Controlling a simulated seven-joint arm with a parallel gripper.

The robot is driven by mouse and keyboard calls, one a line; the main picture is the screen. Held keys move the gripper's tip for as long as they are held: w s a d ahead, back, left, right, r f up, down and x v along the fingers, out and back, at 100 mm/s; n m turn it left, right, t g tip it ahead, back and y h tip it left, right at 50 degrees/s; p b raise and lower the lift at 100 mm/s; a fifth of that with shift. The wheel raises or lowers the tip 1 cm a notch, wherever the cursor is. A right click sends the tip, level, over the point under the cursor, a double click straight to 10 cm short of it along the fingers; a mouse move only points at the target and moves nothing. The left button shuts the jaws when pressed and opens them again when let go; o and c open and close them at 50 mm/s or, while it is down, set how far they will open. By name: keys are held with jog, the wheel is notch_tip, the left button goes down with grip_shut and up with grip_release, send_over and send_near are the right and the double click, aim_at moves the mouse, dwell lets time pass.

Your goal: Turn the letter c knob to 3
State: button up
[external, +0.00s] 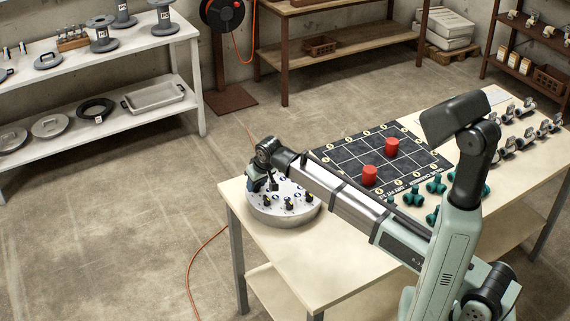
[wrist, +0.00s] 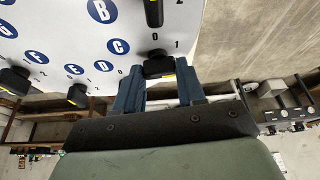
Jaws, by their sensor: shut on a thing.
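A round white panel (external: 284,216) with several small black knobs and blue letter labels sits at the table's left corner. In the wrist view the panel face (wrist: 60,35) fills the upper left. The letter C label (wrist: 118,46) is just left of a black knob (wrist: 158,64) with a yellow mark, which appears to be the letter c knob. Printed 0 and 1 show above this knob. My gripper (wrist: 158,82) has its two blue fingers on either side of it, shut on it. In the external view my gripper (external: 268,186) is at the panel's far left side, and the knob is hidden.
Other knobs stand close by: one above (wrist: 154,12) and two to the left (wrist: 77,95). On the table (external: 290,258) are a dark grid board (external: 350,153) with two red cylinders (external: 369,176) and several green pipe fittings (external: 413,197). The table's front left is bare.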

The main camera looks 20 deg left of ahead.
jog(key=m+h, duration=0.1)
jog(key=m, duration=0.1)
jog(key=m+t, duration=0.1)
jog(key=m, duration=0.2)
jog(key=shift+s+a+m+h, duration=0.1)
jog(key=shift+a+m+h, duration=0.1)
jog(key=shift+m+h, duration=0.15)
jog(key=m+h, duration=0.1)
jog(key=m, duration=0.1)
jog(key=m+h, duration=0.1)
jog(key=m, duration=0.1)
jog(key=shift+a+m+t, duration=0.15)
jog(key=shift+m+t, duration=0.1)
jog(key=shift+t, duration=0.15)
jog(key=m, duration=0.2)
jog(key=m+h, duration=0.1)
jog(key=m, duration=0.1)
jog(key=shift+a+h, duration=0.1)
jog(key=shift+h, duration=0.15)
jog(key=m+g+h, duration=0.1)
jog(key=m, duration=0.3)
jog(key=shift+m, duration=0.3)
jog(key=shift+m+h, duration=0.3)
jog(key=o, duration=1.1)
jog(key=shift+c, duration=0.2)
